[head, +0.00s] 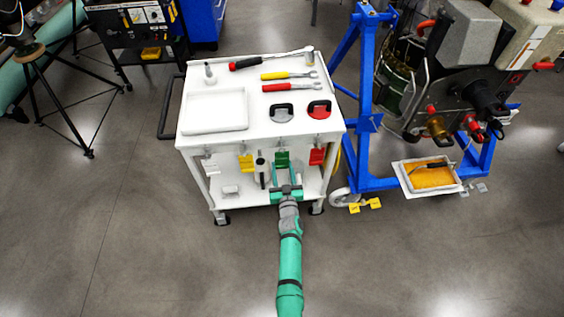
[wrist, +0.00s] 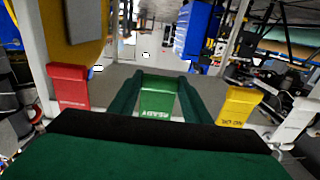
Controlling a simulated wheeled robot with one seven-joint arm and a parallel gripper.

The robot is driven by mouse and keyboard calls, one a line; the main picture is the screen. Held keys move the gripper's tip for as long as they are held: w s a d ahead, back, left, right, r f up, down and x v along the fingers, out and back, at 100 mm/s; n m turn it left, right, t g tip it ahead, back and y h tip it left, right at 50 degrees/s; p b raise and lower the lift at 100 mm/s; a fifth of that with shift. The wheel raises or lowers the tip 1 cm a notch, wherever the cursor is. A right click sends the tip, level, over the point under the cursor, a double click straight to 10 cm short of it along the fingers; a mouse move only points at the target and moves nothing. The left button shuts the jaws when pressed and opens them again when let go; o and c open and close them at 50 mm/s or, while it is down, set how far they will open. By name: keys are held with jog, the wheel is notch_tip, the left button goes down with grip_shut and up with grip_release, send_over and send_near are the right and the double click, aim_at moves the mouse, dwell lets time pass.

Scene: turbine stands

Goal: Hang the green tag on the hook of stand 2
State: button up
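In the wrist view the green tag (wrist: 158,97) shows the word READY and lies between my two fingers. My gripper (head: 286,166) is at the cart front with its fingers apart, one on each side of the tag. A narrow gap seems to show beside the tag, so the gripper looks open around it. The tag's upper end and its hook are hard to make out. I cannot identify stand 2 by any readable number.
A yellow tag (head: 246,163) and a red tag (head: 317,155) hang nearby on the white cart (head: 235,125). Tools and a tray lie on its top. A blue engine stand (head: 348,100) stands close on the right. A black tripod (head: 62,115) is at left. The front floor is clear.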

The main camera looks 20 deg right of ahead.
jog(key=c, duration=0.9)
jog(key=shift+s+a, duration=0.1)
jog(key=shift+s, duration=0.6)
jog(key=shift+s+a, duration=0.25)
jog(key=shift+s, duration=1)
